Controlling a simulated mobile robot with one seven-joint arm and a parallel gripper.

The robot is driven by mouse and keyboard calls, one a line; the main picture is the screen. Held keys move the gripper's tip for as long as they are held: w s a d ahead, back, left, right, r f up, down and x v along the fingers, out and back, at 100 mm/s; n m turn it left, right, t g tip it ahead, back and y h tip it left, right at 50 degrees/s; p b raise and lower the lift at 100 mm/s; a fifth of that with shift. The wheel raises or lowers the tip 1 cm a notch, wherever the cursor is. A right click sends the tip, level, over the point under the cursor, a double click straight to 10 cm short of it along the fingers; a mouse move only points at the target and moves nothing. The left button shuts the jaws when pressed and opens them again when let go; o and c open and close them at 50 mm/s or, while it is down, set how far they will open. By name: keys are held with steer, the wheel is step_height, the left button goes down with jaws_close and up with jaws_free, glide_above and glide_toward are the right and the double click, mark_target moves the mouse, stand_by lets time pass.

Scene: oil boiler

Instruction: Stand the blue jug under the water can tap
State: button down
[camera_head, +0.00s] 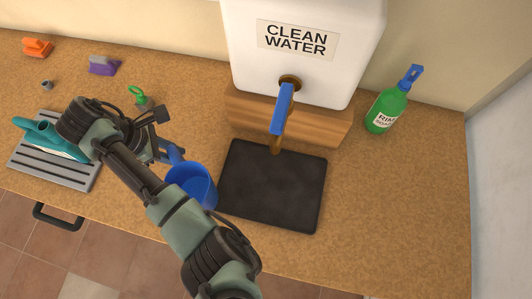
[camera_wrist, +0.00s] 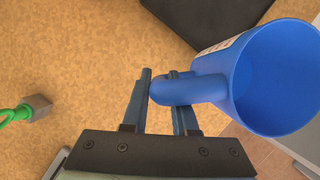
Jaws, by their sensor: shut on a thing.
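The blue jug (camera_head: 192,184) is just left of the black mat (camera_head: 272,188), partly hidden behind my arm in the head view. In the wrist view the jug (camera_wrist: 270,80) is at the right, its open mouth towards the camera. My gripper (camera_wrist: 158,82) is shut on the jug's handle. In the head view the gripper (camera_head: 172,150) is left of the mat. I cannot tell whether the jug touches the counter. The white water can (camera_head: 300,70), labelled CLEAN WATER, stands on a wooden block. Its tap with a blue lever (camera_head: 282,108) points down over the mat's back part.
A green bottle (camera_head: 386,110) stands right of the can. A teal tool (camera_head: 50,140) lies on a grey slatted tray (camera_head: 75,170) at the left. Orange (camera_head: 37,46) and purple (camera_head: 103,65) objects and a green-handled piece (camera_head: 138,95) are on the counter. The mat is bare.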

steer(key=shift+w+d+f+p, duration=0.55)
steer(key=shift+w+d+p, duration=0.3)
steer(key=shift+d, duration=2.05)
steer(key=shift+w+d+f+p, duration=0.65)
steer(key=shift+d+p, duration=0.25)
steer(key=shift+d, duration=1.95)
steer(key=shift+w+d+f+p, duration=0.5)
steer(key=shift+w+d+p, duration=0.4)
steer(key=shift+d, duration=2)
steer(key=c, duration=0.7)
jaws_free()
steer(key=shift+s+f, duration=0.1)
steer(key=shift+f, duration=0.05)
